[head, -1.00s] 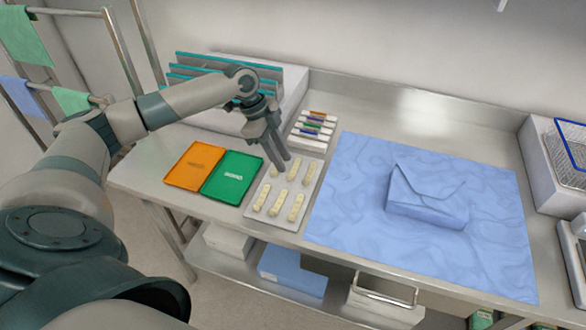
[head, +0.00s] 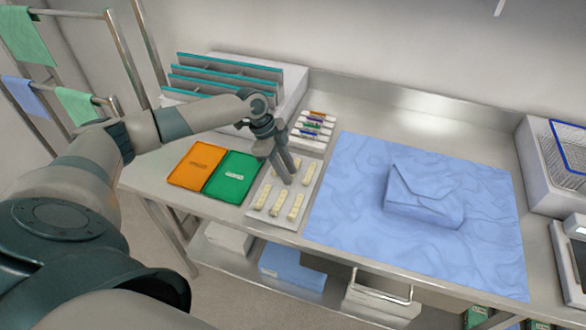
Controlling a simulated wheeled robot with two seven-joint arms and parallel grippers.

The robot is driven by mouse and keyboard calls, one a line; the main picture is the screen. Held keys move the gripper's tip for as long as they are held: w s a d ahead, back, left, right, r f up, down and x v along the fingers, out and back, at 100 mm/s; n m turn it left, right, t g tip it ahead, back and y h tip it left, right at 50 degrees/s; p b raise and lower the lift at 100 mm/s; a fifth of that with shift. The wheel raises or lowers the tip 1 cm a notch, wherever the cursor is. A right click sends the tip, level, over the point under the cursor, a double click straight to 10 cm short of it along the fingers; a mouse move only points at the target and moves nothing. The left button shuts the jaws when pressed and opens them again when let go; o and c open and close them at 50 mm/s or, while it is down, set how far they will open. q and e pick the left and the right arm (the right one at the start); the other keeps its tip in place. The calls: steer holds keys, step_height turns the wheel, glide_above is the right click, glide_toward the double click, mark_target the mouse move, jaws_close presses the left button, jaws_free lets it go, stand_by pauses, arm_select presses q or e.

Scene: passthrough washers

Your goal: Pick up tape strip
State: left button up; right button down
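Several cream tape strips (head: 296,207) lie in two rows on a light tray (head: 287,233) on the metal bench, left of the blue cloth. My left gripper (head: 289,180) points down over the back row of strips, near the middle one. Its two fingers look slightly apart. The gripper hides part of the back row, and I cannot tell whether the fingertips touch a strip. My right gripper is not in view.
Orange (head: 197,166) and green (head: 232,178) trays lie left of the strips. A rack of coloured pens (head: 313,130) stands behind. A wrapped blue pack (head: 424,195) sits on the blue cloth (head: 350,235). A white divided organiser (head: 285,85) stands at the back left.

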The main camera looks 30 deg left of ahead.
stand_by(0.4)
arm_select(q)
jaws_close()
steer(key=shift+r+b, duration=0.55)
step_height(320, 180, up, 2)
steer(key=shift+r+b, duration=0.15)
steer(key=shift+b, duration=0.55)
steer(key=d+r+b, duration=0.3)
steer(key=d+r, duration=0.4)
steer(key=d, duration=0.4)
steer(key=shift+d+r+b, duration=0.25)
steer(key=shift+d+b, duration=0.1)
